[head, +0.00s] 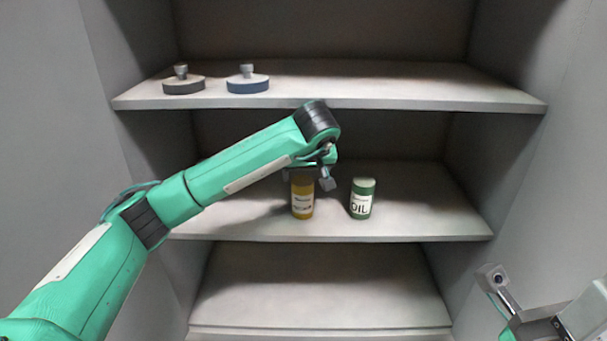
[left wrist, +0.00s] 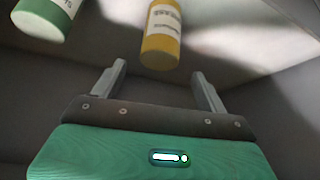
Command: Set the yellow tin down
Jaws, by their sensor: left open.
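The yellow tin (head: 302,198) stands upright on the middle shelf (head: 410,215), near its front edge. My left gripper (head: 312,178) is at the top of the tin in the head view, and the wrist hides part of the tin's top. In the left wrist view the gripper (left wrist: 162,82) is open, and the yellow tin (left wrist: 161,42) lies ahead of the fingers, between their lines, with no finger touching it. My right gripper (head: 515,300) shows only in part at the lower right; its fingers are not clear.
A green oil tin (head: 361,198) stands just right of the yellow tin; it also shows in the left wrist view (left wrist: 48,14). Two round lidded items, grey (head: 183,86) and blue (head: 248,84), sit on the upper shelf (head: 400,90). The middle shelf's right side is clear.

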